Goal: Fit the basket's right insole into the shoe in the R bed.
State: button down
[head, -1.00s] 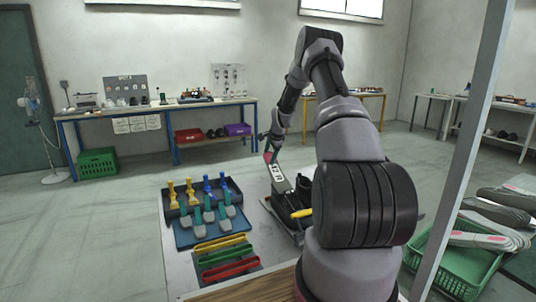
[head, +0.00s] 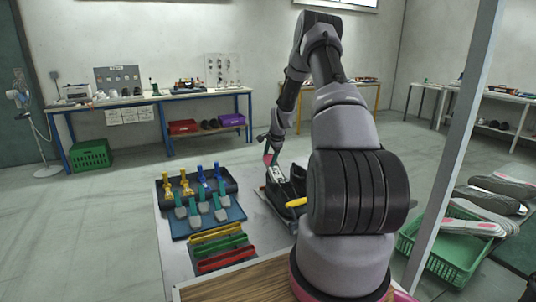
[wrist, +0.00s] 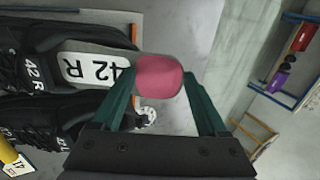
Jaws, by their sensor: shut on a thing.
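My gripper (wrist: 162,92) is shut on the pink end of a grey insole (wrist: 103,64) with a white label reading 42 R. In the head view the insole's label (head: 279,174) shows just below the fingers. In the wrist view the insole reaches left from the fingers over a black shoe (wrist: 22,68) marked 42 R. Its far end lies at the shoe's opening; how deep it sits I cannot tell. A second black shoe (wrist: 88,128) lies alongside. The green basket (head: 446,262) at the right holds several grey insoles (head: 490,205), some with pink patches.
A dark rack with yellow and blue tools (head: 188,186) and a blue tray of green-grey tools (head: 180,228) stand left of the shoes. Yellow, green and red trays (head: 226,258) lie in front. A grey post (head: 452,150) rises at the right.

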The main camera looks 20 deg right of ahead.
aim_at(274, 171)
jog(key=shift+g, duration=0.4)
jog(key=shift+s+d+f, duration=0.1)
jog(key=shift+s+f, duration=0.2)
jog(key=shift+s, duration=0.55)
jog(key=shift+s+a+f, duration=0.1)
jog(key=shift+s+f, duration=0.25)
jog(key=shift+s, duration=0.45)
jog(key=shift+s+d+f, duration=0.1)
jog(key=shift+s+f, duration=0.2)
jog(key=shift+s, duration=0.55)
jog(key=shift+f+g, duration=0.4)
jog(key=shift+f, duration=0.45)
grip_release()
jog(key=shift+r, duration=0.15)
jog(key=shift+r, duration=1.4)
